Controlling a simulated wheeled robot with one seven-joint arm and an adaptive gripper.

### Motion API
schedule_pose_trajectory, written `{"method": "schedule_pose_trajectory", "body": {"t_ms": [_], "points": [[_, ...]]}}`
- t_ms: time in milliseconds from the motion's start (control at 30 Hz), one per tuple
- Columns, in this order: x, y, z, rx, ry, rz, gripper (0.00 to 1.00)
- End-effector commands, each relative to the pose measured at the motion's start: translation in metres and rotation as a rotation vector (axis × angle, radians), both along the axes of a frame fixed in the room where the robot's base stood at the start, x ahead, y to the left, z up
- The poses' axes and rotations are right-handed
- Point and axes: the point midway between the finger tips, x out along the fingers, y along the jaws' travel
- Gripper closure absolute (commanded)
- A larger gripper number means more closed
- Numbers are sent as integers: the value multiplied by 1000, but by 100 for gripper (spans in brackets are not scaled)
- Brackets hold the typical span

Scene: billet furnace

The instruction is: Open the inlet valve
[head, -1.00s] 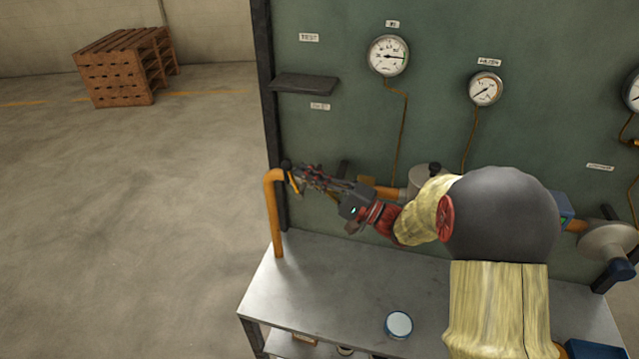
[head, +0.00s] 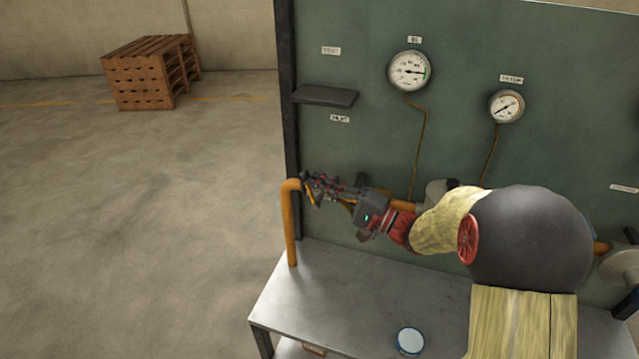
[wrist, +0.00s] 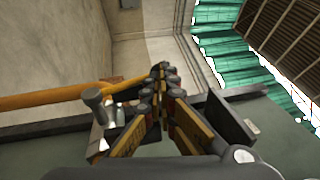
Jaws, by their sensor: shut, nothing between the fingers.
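The inlet label (head: 340,119) is on the green panel, above the orange pipe (head: 290,225) that bends toward the panel. My gripper (head: 309,186) is at the pipe's upper bend, in front of the panel. Its fingers are shut with nothing between them; they also show in the wrist view (wrist: 160,72). There, a grey round-ended metal part (wrist: 94,98), probably belonging to the valve, is just left of the fingers. The valve body and lever are largely hidden behind my gripper in the head view. I cannot tell the lever's position or whether the fingers touch it.
A dark shelf (head: 325,96) projects from the panel above my gripper. Two gauges (head: 409,71) (head: 506,106) hang to the right. A metal bench (head: 345,290) holds a round blue-rimmed dish (head: 410,341). A pallet stack (head: 150,73) stands far left; the floor between is clear.

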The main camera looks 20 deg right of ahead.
Motion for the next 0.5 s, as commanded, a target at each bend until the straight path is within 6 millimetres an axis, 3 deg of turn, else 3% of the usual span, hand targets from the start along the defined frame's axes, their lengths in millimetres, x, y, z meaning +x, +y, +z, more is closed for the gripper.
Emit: {"method": "schedule_pose_trajectory", "body": {"t_ms": [500], "points": [[9, 14, 1, -145, 101, 2, 100]]}}
